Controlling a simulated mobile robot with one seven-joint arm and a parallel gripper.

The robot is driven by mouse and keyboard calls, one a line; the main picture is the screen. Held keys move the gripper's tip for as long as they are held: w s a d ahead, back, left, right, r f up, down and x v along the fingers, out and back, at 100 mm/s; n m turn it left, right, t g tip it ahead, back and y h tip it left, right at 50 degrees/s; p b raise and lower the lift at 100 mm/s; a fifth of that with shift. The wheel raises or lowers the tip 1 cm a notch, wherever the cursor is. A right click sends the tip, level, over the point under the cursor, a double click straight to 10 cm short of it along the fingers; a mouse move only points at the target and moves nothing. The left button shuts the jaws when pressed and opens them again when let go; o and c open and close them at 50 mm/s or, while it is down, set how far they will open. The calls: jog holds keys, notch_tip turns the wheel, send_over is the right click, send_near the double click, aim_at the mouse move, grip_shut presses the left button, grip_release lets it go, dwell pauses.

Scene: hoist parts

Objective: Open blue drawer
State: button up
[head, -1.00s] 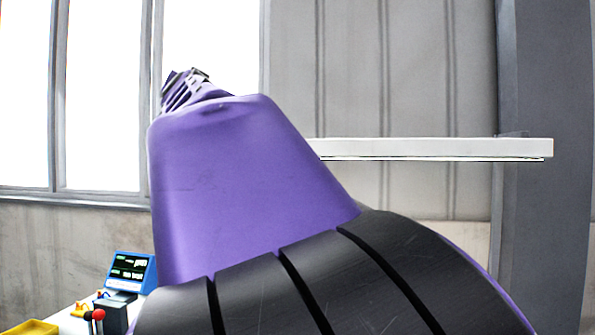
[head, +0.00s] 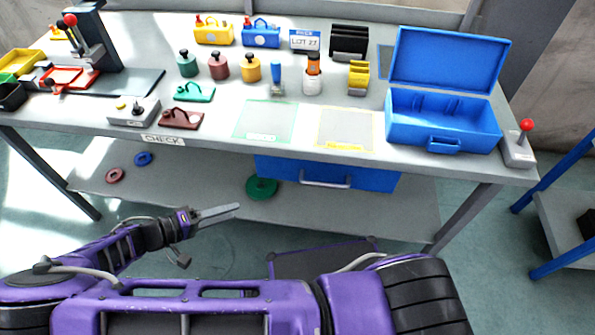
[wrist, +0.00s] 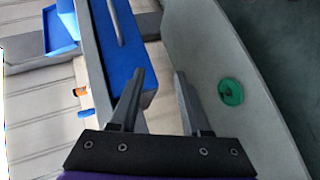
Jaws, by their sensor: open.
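The blue drawer (head: 328,173) hangs under the front of the workbench, and it looks shut. Its pale bar handle (head: 325,184) runs across its front. In the wrist view the drawer (wrist: 138,75) lies up and left of my fingers, with the handle (wrist: 116,22) near the top. My gripper (head: 215,214) is below and left of the drawer in the head view, in front of the bench. In the wrist view my gripper (wrist: 160,85) has its two fingers apart, with nothing between them. It is apart from the handle.
The bench top (head: 225,112) holds several parts and an open blue toolbox (head: 440,120). The lower shelf (head: 210,190) carries a green disc (head: 262,188) below the drawer. A blue-framed rack (head: 570,215) stands at right. Floor in front of the bench looks clear.

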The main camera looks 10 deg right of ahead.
aim_at(322, 183)
jog(key=s+d+n+t+h, duration=0.1)
jog(key=s+d+t+h, duration=0.3)
jog(key=d, duration=0.5)
jog(key=shift+g+h, duration=0.4)
jog(key=shift+g, duration=0.1)
jog(key=x, duration=1.7)
jog(key=shift+s+d+f, duration=0.1)
jog(key=shift+d+f, duration=0.1)
jog(key=shift+d, duration=0.15)
grip_shut()
